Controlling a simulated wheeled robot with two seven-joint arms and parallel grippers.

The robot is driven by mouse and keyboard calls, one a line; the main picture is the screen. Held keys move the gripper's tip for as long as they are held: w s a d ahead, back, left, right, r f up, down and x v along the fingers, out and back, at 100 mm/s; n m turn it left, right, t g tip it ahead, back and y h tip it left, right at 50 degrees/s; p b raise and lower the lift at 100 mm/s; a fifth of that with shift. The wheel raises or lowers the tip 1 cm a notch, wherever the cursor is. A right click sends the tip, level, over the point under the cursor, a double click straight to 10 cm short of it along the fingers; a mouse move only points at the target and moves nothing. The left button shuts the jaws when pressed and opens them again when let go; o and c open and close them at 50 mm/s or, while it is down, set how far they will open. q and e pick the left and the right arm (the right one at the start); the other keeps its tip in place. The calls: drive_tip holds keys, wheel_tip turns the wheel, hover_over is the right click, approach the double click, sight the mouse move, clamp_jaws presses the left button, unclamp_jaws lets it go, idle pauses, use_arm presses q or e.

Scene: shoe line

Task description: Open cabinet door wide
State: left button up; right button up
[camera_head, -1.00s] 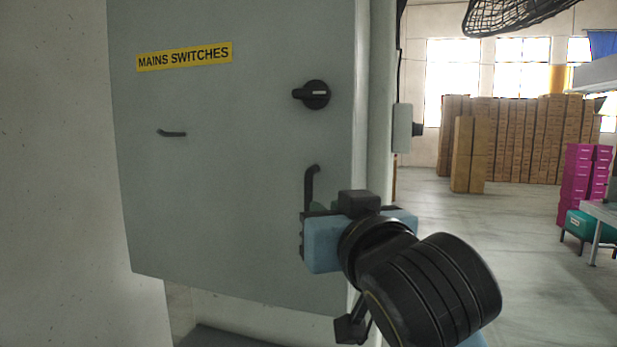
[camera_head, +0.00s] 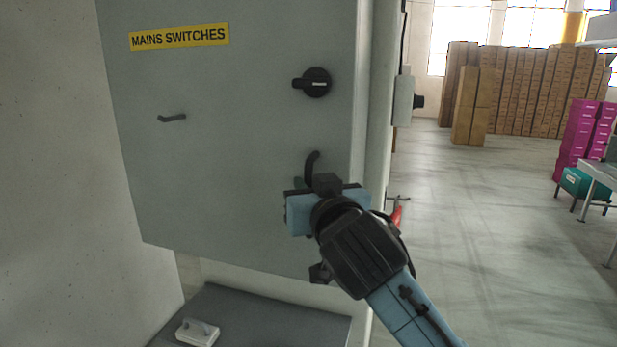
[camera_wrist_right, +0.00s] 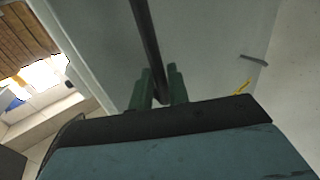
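The grey cabinet door (camera_head: 235,170) fills the left of the head view and looks closed. It bears a yellow MAINS SWITCHES label (camera_head: 180,37), a black rotary switch (camera_head: 313,82) and a small dark lever (camera_head: 172,118). A black upright bar handle (camera_head: 312,162) is near its right edge. My right gripper (camera_head: 299,184) is at this handle and covers its middle. In the wrist view its green fingers (camera_wrist_right: 160,88) stand close on both sides of the dark bar (camera_wrist_right: 147,40) and appear shut on it. My left gripper is not in view.
A dark ledge (camera_head: 275,312) with a white device (camera_head: 198,331) on it is below the door. A grey box (camera_head: 403,100) is on the post at right. Open floor (camera_head: 490,240) extends right towards brown cartons (camera_head: 520,90) and magenta boxes (camera_head: 577,135).

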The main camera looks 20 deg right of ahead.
drive_tip(key=shift+w, duration=0.45)
clamp_jaws()
drive_tip(key=shift+a, duration=0.15)
